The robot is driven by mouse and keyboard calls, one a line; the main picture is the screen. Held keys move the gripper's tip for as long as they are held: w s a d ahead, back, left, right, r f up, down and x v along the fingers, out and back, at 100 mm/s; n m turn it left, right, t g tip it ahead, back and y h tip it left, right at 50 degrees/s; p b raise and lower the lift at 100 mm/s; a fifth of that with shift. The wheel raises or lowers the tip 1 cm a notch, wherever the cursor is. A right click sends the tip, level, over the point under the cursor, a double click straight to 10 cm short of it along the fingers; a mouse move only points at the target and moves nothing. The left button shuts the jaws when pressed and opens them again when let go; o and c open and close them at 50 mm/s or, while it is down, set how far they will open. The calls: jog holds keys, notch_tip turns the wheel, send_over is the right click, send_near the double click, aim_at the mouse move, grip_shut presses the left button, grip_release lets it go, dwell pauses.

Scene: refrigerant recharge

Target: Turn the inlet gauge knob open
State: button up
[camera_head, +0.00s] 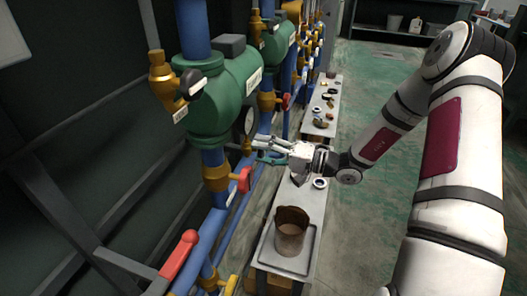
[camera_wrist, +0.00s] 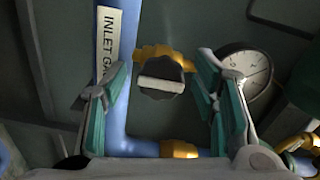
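The inlet gauge knob (camera_wrist: 160,84) is a dark round knob with a pale bar across its face, on a brass fitting (camera_wrist: 160,54) in the wrist view. Its bar lies nearly level. A blue pipe with a white label (camera_wrist: 107,38) reading "INLET GA…" stands left of it. A round dial gauge (camera_wrist: 246,72) is to its right. My gripper (camera_wrist: 160,92) is open, with one teal-padded finger on each side of the knob and gaps between. In the head view, my gripper (camera_head: 262,151) reaches left to the pipes, by the gauge (camera_head: 250,120); I cannot make out the knob there.
A green housing (camera_head: 222,92) on blue pipes stands at left. A red-handled valve (camera_head: 242,180) is just below my gripper. A long narrow bench (camera_head: 306,200) holds a brown can (camera_head: 291,232) and small parts.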

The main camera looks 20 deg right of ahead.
jog(key=v, duration=1.2)
dwell(0.4)
